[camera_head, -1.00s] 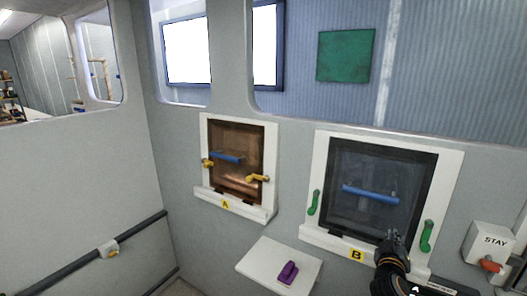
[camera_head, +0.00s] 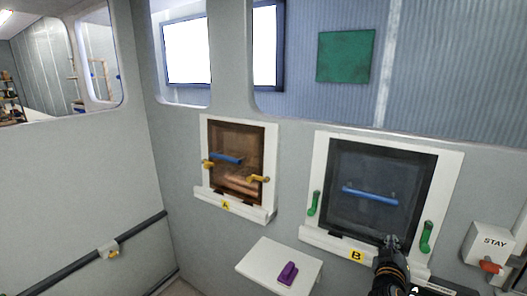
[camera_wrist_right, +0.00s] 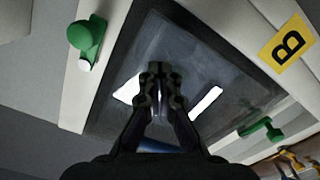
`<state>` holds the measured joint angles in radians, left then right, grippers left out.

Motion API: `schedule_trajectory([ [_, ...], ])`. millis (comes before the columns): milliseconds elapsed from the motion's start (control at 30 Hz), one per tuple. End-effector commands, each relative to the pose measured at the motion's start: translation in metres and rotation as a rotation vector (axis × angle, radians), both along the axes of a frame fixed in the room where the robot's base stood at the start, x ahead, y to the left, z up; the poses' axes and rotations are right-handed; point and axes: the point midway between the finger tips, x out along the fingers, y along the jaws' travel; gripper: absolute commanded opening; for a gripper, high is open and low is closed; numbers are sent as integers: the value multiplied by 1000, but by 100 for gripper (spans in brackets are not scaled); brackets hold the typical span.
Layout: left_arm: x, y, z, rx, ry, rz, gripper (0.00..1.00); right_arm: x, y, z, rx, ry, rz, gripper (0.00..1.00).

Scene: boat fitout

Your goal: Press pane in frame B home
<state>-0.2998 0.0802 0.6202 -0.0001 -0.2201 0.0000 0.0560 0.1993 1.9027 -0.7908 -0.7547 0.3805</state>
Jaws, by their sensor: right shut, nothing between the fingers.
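Frame B (camera_head: 451,165) is a white frame on the wall at the right. Its dark pane (camera_head: 375,170) sits within it and carries a blue handle bar (camera_head: 370,195). Green latches (camera_head: 314,204) flank the pane, both upright in the head view. My right gripper (camera_head: 393,241) is shut and empty at the lower right corner of the pane. In the right wrist view the shut fingers (camera_wrist_right: 160,72) point at the pane (camera_wrist_right: 200,65). I cannot tell whether the fingertips touch it. My left gripper is out of view.
Frame A (camera_head: 203,150), with a brown pane and yellow latches, is to the left. A white shelf (camera_head: 260,263) below holds a purple block (camera_head: 288,273). A box marked STAY (camera_head: 494,240) with a red lever is at the right.

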Motion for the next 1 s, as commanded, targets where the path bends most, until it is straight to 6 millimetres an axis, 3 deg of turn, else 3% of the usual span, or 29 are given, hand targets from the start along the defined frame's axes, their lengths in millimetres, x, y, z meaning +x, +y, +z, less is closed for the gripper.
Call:
schedule_trajectory([
  [533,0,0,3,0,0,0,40,-43,26,3,1,1,0,0],
  [900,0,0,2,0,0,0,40,-48,29,4,-1,1,0,0],
  [1000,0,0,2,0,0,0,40,-45,30,-12,6,29,10,0],
])
